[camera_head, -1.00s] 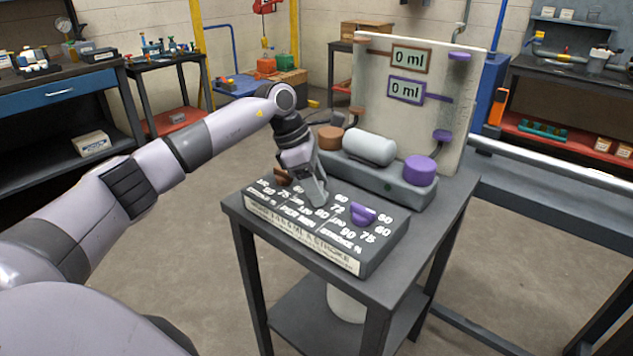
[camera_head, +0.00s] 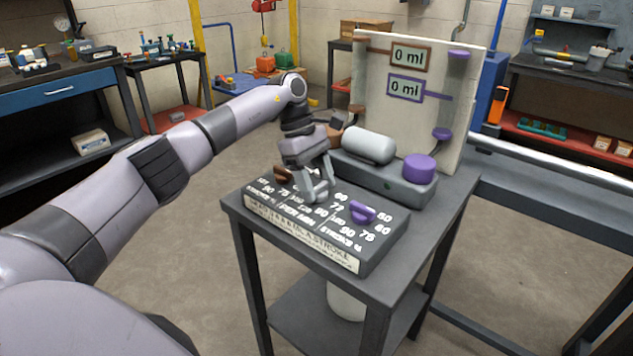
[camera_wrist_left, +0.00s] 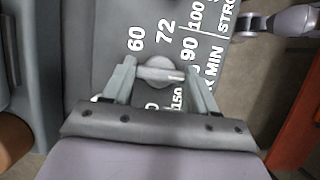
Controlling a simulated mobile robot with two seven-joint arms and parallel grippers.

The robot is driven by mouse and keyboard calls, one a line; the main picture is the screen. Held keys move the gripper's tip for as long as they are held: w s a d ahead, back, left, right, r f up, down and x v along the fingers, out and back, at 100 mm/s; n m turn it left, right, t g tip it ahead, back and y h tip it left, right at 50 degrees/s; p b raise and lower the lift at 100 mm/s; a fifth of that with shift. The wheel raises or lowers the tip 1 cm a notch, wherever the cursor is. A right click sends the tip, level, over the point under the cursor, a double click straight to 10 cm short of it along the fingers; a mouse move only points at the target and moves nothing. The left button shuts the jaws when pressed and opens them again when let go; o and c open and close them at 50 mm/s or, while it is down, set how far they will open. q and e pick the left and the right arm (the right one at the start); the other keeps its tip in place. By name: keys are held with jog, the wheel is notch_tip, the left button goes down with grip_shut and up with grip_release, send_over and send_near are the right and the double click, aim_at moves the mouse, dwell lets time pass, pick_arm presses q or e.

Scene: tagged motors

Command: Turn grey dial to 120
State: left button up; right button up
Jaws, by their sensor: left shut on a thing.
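The grey dial (camera_wrist_left: 158,72) sits on the dark control box (camera_head: 372,255), with white numbers 60, 72, 90 and 150 printed around it. In the left wrist view, its light ridge points right, toward a mark partly hidden by one finger. My left gripper (camera_head: 318,192) is down at the box's middle dial, between the brown dial (camera_head: 281,175) and the purple dial (camera_head: 362,212). Its fingers, also in the left wrist view (camera_wrist_left: 161,84), are on either side of the grey dial and shut on it. In the head view the fingers mostly hide the grey dial. My right gripper is not in view.
Behind the box stand a grey pump unit (camera_head: 385,182) with a pale cylinder (camera_head: 367,146) and a purple cap (camera_head: 419,168), and an upright panel (camera_head: 447,100) with two displays reading 0 ml. All are on a dark table (camera_head: 432,222).

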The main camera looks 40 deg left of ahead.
pick_arm(q)
jog(key=shift+r, duration=0.1)
jog(key=o, duration=1.1)
jog(key=shift+c, duration=0.2)
jog(key=v, duration=0.7)
